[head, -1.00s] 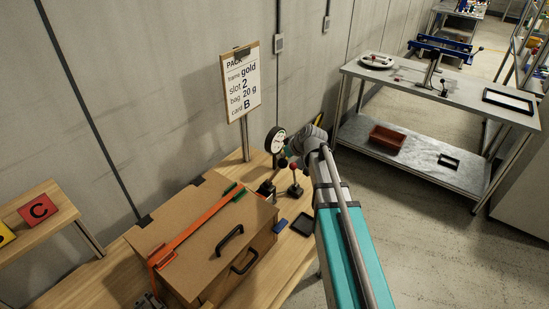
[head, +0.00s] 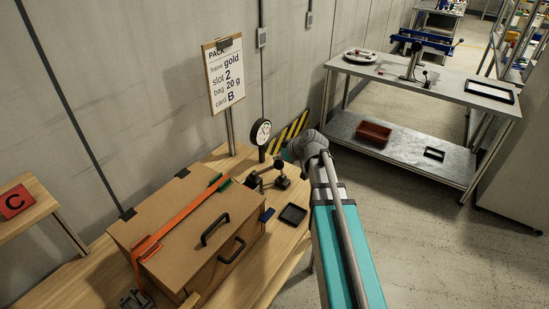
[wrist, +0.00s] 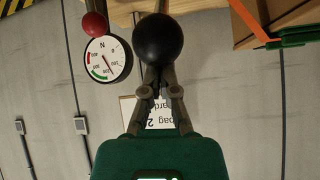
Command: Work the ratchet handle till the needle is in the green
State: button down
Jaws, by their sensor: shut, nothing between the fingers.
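The round white gauge (head: 261,132) stands at the back of the wooden bench; it also shows in the wrist view (wrist: 108,58), with a red arc and a green arc. Its needle points to the lower right in that view and looks just outside the green arc. A large black ball knob (wrist: 158,38) is just beyond my fingertips, with a red ball knob (wrist: 95,24) beside the gauge. I cannot tell which knob belongs to the ratchet handle. My gripper (wrist: 159,90) is shut and empty. In the head view my wrist hides part of the pump (head: 266,180).
A cardboard box (head: 180,225) with an orange strap and black handles fills the bench's left. A black tray (head: 293,215) and small blue block (head: 267,215) lie beside it. A sign on a post (head: 223,75) stands behind. A metal table (head: 430,85) is farther right.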

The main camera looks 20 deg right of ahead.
jog(key=shift+s+d+f, duration=0.3)
jog(key=shift+s, duration=0.15)
jog(key=shift+r, duration=0.1)
jog(key=shift+w+a+r+p, duration=0.15)
jog(key=shift+w+r+p, duration=0.35)
jog(key=shift+r+p, duration=0.1)
jog(key=p+v, duration=0.5)
jog(key=v, duration=0.4)
jog(key=shift+w+f, duration=0.1)
dwell(0.4)
